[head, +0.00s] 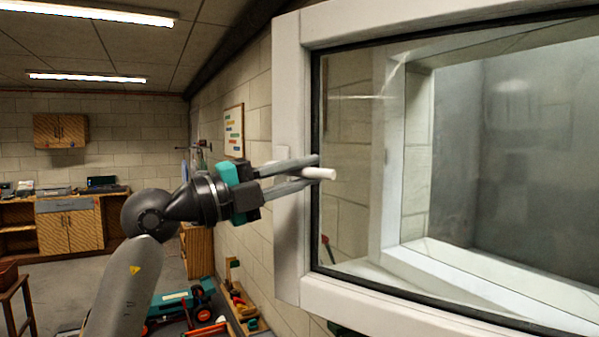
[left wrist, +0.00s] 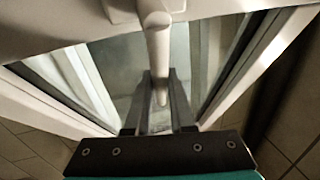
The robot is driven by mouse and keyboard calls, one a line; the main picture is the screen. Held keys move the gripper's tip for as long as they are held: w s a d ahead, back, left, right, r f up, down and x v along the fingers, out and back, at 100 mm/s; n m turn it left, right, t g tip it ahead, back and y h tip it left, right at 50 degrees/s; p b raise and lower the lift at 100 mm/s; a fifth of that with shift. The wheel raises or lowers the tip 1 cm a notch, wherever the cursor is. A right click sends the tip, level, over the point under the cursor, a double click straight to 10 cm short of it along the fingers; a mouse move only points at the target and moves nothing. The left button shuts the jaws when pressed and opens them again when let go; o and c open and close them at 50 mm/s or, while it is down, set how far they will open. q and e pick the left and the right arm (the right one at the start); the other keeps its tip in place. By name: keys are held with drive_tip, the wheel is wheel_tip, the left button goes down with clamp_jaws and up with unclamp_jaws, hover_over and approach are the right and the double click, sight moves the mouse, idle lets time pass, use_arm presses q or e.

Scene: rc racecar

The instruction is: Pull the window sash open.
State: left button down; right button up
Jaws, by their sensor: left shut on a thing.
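The window sash (head: 289,215) is a white frame around a large glass pane, filling the right of the head view. Brick wall and a white fixed window frame (head: 391,215) show through its glass, so the sash appears to stand swung out from the wall. Its white handle (head: 328,174) is a short bar near the sash's left edge. My left gripper (head: 316,169) is shut on the handle, one finger above and one below. In the left wrist view the handle (left wrist: 158,45) runs down between the two fingers (left wrist: 160,88). My right gripper is not in view.
Toys and tools, with a teal toy vehicle (head: 185,300), lie low along the wall below my arm. A wooden workbench (head: 70,222) stands at the far wall. A wooden stool or table (head: 12,285) is at the left edge. Open floor lies between.

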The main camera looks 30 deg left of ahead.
use_arm(q)
drive_tip(key=shift+w+f, duration=0.1)
drive_tip(key=shift+f, duration=0.15)
drive_tip(key=c, duration=0.8)
unclamp_jaws()
drive_tip(key=shift+r, duration=0.1)
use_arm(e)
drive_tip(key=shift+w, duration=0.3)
use_arm(q)
drive_tip(key=shift+b+v, duration=3)
drive_tip(key=shift+v, duration=4.6)
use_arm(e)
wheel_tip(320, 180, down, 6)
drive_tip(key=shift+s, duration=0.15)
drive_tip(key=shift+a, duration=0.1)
